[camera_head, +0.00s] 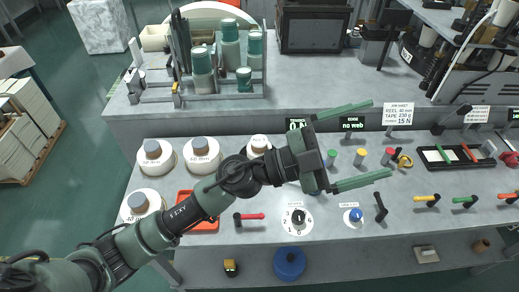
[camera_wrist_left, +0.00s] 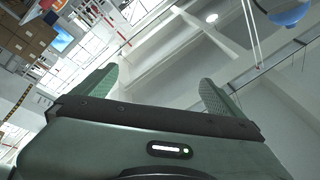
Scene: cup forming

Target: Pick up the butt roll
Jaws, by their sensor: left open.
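Several white rolls with grey cores sit on the left of the bench: one at the back left (camera_head: 153,157), one beside it (camera_head: 201,155), one at the front left (camera_head: 139,206) and one partly hidden by my left arm (camera_head: 260,144). I cannot tell which is the butt roll. My left gripper (camera_head: 380,138) is wide open and empty above the middle of the bench, to the right of the rolls, with its fingers pointing right. My right gripper is out of view.
An orange tray (camera_head: 205,226) lies partly under my left arm. Dials, coloured knobs and handles line the bench front, with a black tool tray (camera_head: 457,155) at right. Sign cards stand along the back. A rack (camera_head: 215,75) with green cups stands on the raised back surface.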

